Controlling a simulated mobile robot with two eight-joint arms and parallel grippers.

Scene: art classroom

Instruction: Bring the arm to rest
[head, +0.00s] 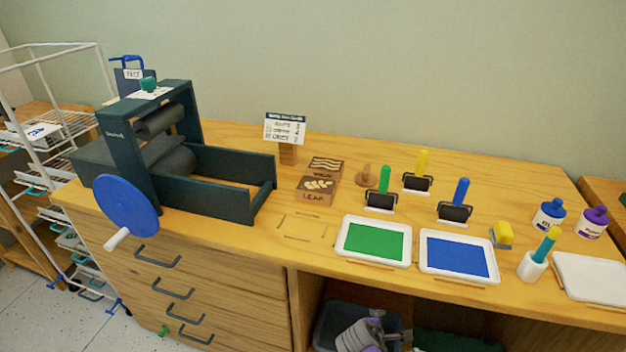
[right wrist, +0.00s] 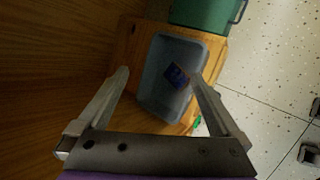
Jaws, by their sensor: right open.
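My right arm and gripper (head: 368,335) show low at the bottom of the head view, below the front edge of the wooden counter, in front of its open lower bay. In the right wrist view the two fingers of this gripper (right wrist: 159,78) stand wide apart with nothing held between them. Beyond them is a grey-blue bin (right wrist: 158,95) with a small dark blue and orange item (right wrist: 177,76) in it. The fingertips overlap the bin in the picture; I see no clear contact. My left gripper is in neither view.
The counter (head: 225,240) bears a press with a blue handwheel (head: 126,206), carved blocks (head: 319,184), green (head: 376,241) and blue (head: 457,255) ink trays, rollers on stands and bottles. A wire rack (head: 60,130) stands left. A green bin (right wrist: 205,14) is near the grey-blue one.

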